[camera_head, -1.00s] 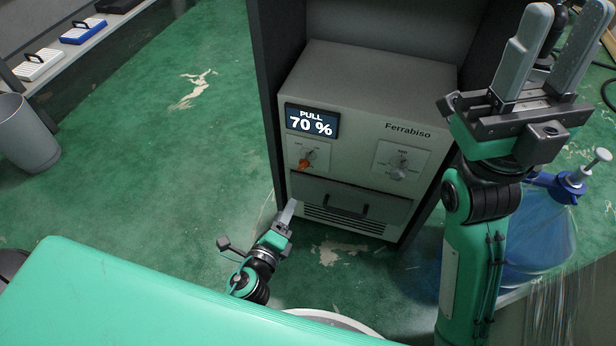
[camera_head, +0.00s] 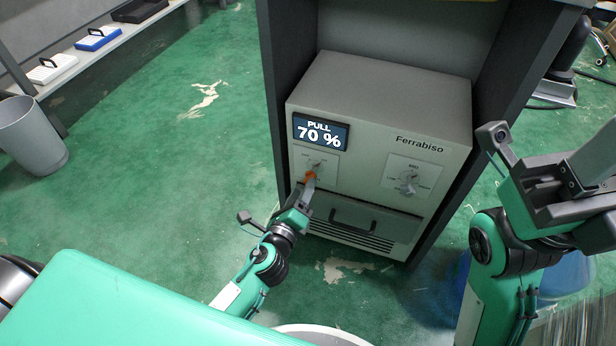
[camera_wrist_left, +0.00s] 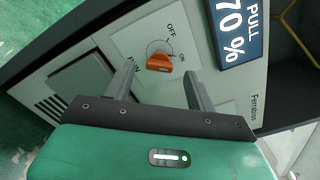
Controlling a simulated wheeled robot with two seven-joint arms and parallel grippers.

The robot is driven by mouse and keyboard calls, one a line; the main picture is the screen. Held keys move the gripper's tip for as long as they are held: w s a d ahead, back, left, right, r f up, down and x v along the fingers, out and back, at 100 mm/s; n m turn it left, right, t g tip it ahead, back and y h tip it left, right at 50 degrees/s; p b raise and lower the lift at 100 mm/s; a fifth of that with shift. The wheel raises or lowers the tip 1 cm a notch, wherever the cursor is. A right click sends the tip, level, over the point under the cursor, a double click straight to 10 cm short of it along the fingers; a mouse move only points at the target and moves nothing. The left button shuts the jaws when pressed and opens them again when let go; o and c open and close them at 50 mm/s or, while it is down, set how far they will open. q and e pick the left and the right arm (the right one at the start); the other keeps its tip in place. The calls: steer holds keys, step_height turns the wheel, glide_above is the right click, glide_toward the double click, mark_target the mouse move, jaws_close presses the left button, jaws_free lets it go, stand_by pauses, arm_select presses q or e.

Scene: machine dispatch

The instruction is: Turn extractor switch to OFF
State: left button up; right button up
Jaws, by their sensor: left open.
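The extractor switch is an orange knob (camera_head: 310,175) on the front of the grey Ferrabiso machine (camera_head: 380,120), below a display (camera_head: 320,132) reading PULL 70 %. In the left wrist view the knob (camera_wrist_left: 158,63) has OFF and ON labels beside it; its orange bar lies nearly level in the picture, with one end towards ON. My left gripper (camera_head: 307,190) is open at the knob. Its two fingers (camera_wrist_left: 158,78) stand on either side of the knob, which shows between them; contact cannot be told. My right gripper (camera_head: 590,178) is at the right edge, its fingertips cut off.
A second, grey knob (camera_head: 408,182) sits to the right on the same panel. A drawer with a dark handle (camera_head: 352,222) is below. The dark cabinet side (camera_head: 275,90) stands close to the left of the machine. The green floor to the left is clear up to a grey bin (camera_head: 30,135).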

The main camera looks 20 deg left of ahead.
mark_target(312, 174)
arm_select(q)
steer(key=shift+w+d+b, duration=0.1)
steer(key=shift+w+b, duration=0.2)
steer(key=shift+w, duration=2.25)
steer(key=c, duration=1)
